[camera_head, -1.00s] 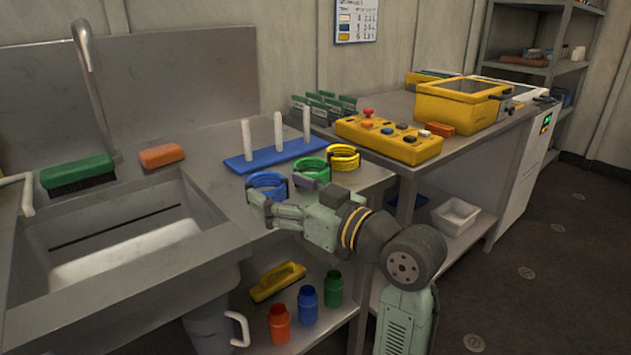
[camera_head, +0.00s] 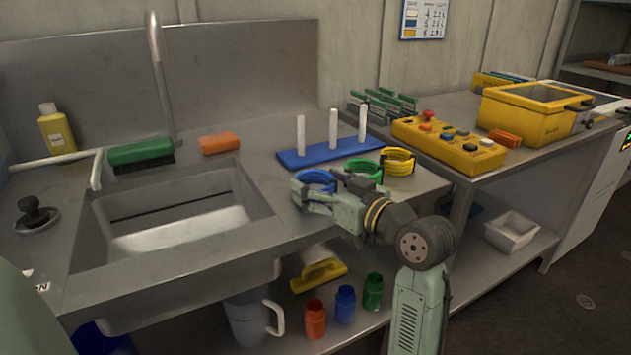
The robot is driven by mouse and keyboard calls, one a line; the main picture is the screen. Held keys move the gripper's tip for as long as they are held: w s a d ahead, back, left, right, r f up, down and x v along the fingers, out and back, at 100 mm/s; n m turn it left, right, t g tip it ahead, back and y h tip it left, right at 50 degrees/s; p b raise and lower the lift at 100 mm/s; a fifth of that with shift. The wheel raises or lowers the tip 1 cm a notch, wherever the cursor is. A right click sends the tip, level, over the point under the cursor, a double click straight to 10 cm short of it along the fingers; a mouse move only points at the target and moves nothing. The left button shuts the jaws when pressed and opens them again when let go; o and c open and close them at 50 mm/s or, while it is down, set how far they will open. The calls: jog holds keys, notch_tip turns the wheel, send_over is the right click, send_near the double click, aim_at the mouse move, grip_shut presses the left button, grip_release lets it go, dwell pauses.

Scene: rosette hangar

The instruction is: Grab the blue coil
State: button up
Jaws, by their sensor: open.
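The blue coil (camera_head: 316,176) lies on the metal counter right of the sink, in front of a blue board with white pegs (camera_head: 330,151). My gripper (camera_head: 299,193) is open at the near left side of the blue coil and covers part of its front. I cannot tell whether the fingers touch the coil or stand around its band. The green coil (camera_head: 364,168) and the yellow coil (camera_head: 398,160) lie to the right of it.
The sink basin (camera_head: 180,212) is to the left, with a green brush (camera_head: 141,153) and an orange sponge (camera_head: 219,143) behind it. A yellow control box (camera_head: 448,146) stands on the right-hand bench. Several bottles stand on the shelf below.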

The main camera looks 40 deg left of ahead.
jog(key=shift+w+a, duration=0.15)
jog(key=shift+a, duration=0.5)
jog(key=shift+c, duration=0.5)
jog(key=c, duration=0.7)
jog(key=shift+d, duration=0.1)
